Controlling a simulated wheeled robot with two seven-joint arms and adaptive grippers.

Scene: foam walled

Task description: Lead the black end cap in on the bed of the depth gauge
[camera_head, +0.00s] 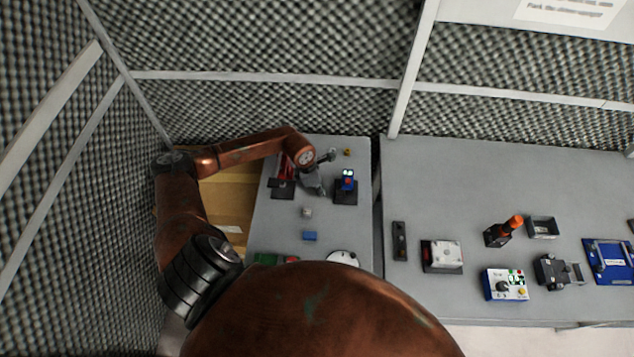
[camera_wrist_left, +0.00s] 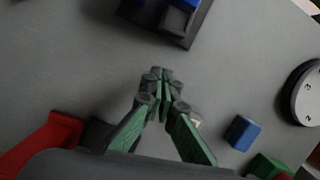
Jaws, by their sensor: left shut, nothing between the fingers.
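The likely depth gauge (camera_head: 347,181) is a blue upright unit with a lit display on a black base, on the left table. In the left wrist view, part of its black base (camera_wrist_left: 185,32) shows at the top. I cannot make out the black end cap for certain in either view. My left gripper (camera_head: 321,192) is over the table, just left of this unit. In the left wrist view its green-padded fingers (camera_wrist_left: 162,76) meet at the tips, shut and empty, apart from the black base. My right gripper is not in view.
A red device (camera_head: 285,170) stands left of the gripper. A small pale cube (camera_head: 307,212), a blue block (camera_head: 310,236) and a white dial (camera_head: 343,258) lie nearer. The right table (camera_head: 450,180) holds several devices. Foam walls close in behind and at left.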

